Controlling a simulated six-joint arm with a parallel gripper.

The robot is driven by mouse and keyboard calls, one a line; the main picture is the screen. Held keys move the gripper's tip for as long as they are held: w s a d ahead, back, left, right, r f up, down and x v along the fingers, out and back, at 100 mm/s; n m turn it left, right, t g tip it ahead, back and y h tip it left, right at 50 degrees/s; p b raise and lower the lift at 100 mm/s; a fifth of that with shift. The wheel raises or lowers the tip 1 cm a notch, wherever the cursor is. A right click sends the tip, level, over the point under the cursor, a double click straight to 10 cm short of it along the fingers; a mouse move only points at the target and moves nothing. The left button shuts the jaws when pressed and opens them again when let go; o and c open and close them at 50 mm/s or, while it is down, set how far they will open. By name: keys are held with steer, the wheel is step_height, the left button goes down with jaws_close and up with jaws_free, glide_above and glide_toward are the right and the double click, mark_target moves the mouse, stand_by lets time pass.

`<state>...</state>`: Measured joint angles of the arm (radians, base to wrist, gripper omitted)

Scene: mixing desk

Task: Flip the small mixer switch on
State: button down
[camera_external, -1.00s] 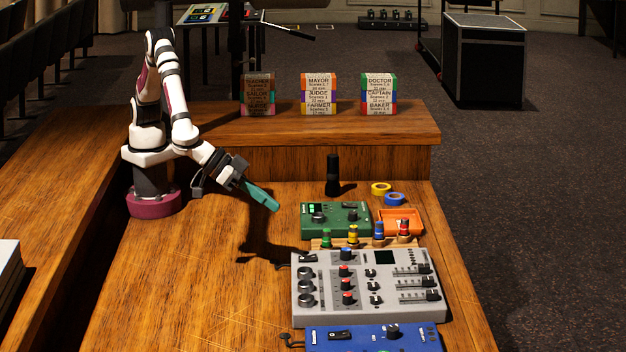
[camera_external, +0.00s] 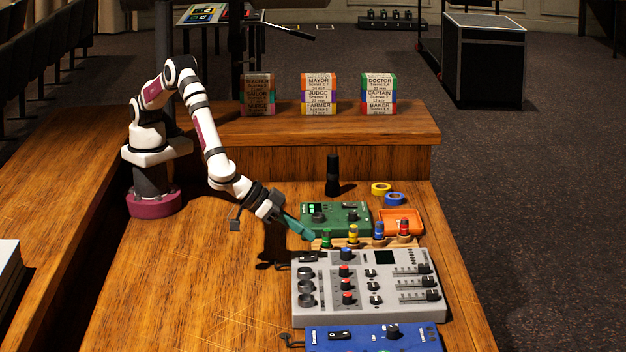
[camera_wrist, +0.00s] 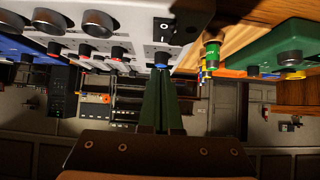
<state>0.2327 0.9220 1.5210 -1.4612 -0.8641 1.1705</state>
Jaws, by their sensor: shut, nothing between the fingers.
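The grey mixer (camera_external: 330,312) lies on the desk, with knobs, sliders and a small dark screen. Its small black rocker switch (camera_external: 308,257) is at the mixer's far left corner. The switch (camera_wrist: 164,31) also shows near the top of the wrist view, with light marks on it; I cannot tell its position for sure. My gripper (camera_external: 309,236) has teal fingers, shut and empty, pointing down and right, a little beyond the switch and apart from it. In the wrist view the gripper tips (camera_wrist: 161,72) appear below the switch, by a blue-topped knob (camera_wrist: 161,60).
A green box (camera_external: 337,219) and a wooden rack of coloured pegs (camera_external: 353,235) stand close to my fingers. A blue box (camera_external: 370,341) is at the front. An orange tray (camera_external: 400,221) and tape rolls (camera_external: 394,199) lie at right. Bare desk lies left of the mixer.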

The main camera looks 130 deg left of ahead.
mark_target(305, 257)
steer(key=shift+w+a+f, duration=0.1)
steer(key=shift+f, duration=1.75)
steer(key=shift+f, duration=0.1)
steer(key=shift+w+a+f, duration=0.1)
steer(key=shift+f, duration=0.15)
steer(key=shift+w+a+r, duration=0.1)
steer(key=shift+w+a+r, duration=0.15)
steer(key=shift+w+a, duration=0.3)
